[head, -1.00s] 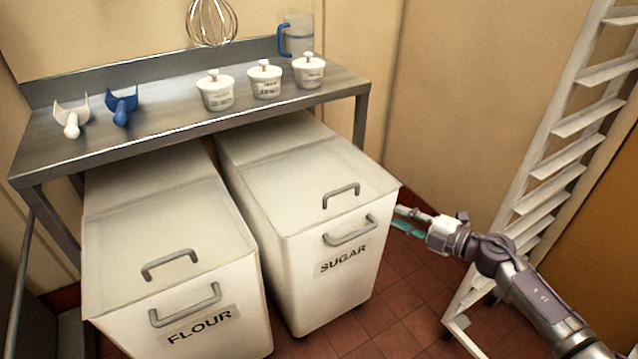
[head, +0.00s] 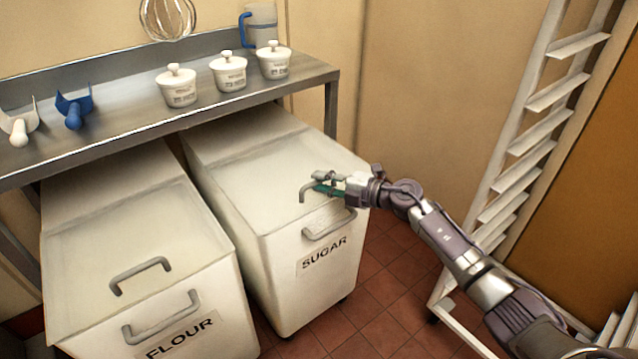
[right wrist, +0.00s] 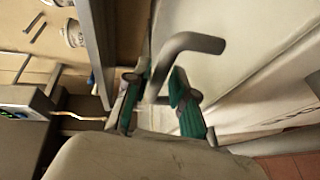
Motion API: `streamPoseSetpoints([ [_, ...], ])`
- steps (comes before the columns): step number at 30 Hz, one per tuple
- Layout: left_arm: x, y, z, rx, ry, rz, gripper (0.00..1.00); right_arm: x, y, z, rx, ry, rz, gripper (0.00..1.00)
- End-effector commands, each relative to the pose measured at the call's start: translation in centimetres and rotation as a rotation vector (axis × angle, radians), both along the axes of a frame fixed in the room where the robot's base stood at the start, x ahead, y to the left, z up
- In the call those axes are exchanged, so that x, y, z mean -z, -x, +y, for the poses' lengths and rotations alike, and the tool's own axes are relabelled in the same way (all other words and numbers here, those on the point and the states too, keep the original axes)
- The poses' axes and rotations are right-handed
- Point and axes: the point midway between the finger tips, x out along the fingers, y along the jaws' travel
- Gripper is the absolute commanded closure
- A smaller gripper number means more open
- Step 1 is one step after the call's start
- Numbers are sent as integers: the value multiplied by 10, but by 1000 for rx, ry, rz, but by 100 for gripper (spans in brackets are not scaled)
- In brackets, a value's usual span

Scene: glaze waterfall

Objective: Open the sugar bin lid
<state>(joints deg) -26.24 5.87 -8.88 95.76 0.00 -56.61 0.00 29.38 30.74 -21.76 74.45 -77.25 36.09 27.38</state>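The sugar bin (head: 318,285) is a white bin with a SUGAR label on its front. Its pale lid (head: 245,170) lies flat and shut. A grey lid handle (head: 303,192) stands near the front of the lid, partly hidden by my right gripper (head: 318,184). In the right wrist view the grey handle (right wrist: 190,40) reaches in between the two green-padded fingers of the right gripper (right wrist: 158,100), which are apart, one on each side of it. I cannot tell whether either finger touches it. My left gripper is not in view.
The flour bin (head: 75,285) stands close on the left with its lid shut. A steel table (head: 130,118) over the bins' backs carries several pots and scoops. A white rack (head: 530,140) stands at right. A front pull handle (head: 330,225) sits below the lid.

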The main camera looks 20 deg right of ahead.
Motion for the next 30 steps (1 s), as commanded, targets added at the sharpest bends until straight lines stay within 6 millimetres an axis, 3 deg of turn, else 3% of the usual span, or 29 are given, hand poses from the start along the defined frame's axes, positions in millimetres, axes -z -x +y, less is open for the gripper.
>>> streamPoseSetpoints([
  [13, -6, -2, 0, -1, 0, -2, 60, 2, -8, 8, 0, 1, 1, 75],
  [18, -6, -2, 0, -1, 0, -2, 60, 2, -8, 8, 0, 1, 1, 100],
  [30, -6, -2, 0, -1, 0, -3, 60, 2, -8, 8, 0, 1, 1, 100],
])
